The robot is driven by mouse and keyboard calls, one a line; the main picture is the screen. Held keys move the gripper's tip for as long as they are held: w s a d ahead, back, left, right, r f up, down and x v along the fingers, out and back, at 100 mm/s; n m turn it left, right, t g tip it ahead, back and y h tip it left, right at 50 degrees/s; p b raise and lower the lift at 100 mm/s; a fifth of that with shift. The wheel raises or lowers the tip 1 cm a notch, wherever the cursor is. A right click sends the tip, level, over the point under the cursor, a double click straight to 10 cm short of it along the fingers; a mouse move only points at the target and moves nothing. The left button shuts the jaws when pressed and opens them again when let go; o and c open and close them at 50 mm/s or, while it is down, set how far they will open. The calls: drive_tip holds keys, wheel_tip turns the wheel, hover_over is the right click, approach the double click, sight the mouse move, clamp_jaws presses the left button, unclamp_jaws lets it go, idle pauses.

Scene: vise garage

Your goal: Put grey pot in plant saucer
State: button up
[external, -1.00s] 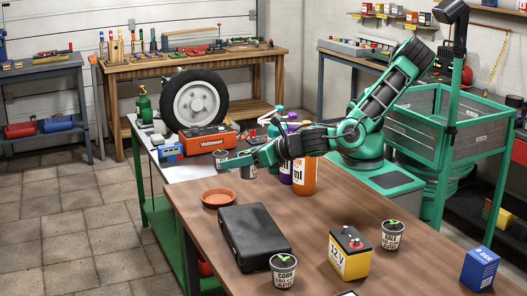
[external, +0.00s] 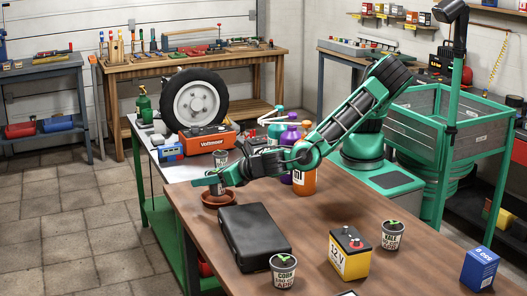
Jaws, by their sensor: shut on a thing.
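The terracotta-brown plant saucer (external: 210,204) lies on the wooden table near its far left corner. My gripper (external: 221,180) is low over the saucer, shut on a small grey pot (external: 232,178). The pot is partly covered by my fingers and looks upright. It is over the saucer's right part in the picture; I cannot tell if its base touches the saucer. My gripper hides part of the saucer's rim.
A similar grey item (external: 220,158) stands behind my gripper. A black case (external: 255,237) lies just in front of the saucer. Orange (external: 305,180) and purple bottles (external: 290,137) stand to the right by my arm. Potted seedlings and a yellow battery (external: 349,254) are nearer.

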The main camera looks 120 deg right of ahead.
wheel_tip(320, 180, down, 2)
drive_tip(key=shift+f, duration=0.15)
drive_tip(key=o, duration=1.1)
drive_tip(key=shift+a, duration=0.1)
drive_tip(key=v, duration=1.2)
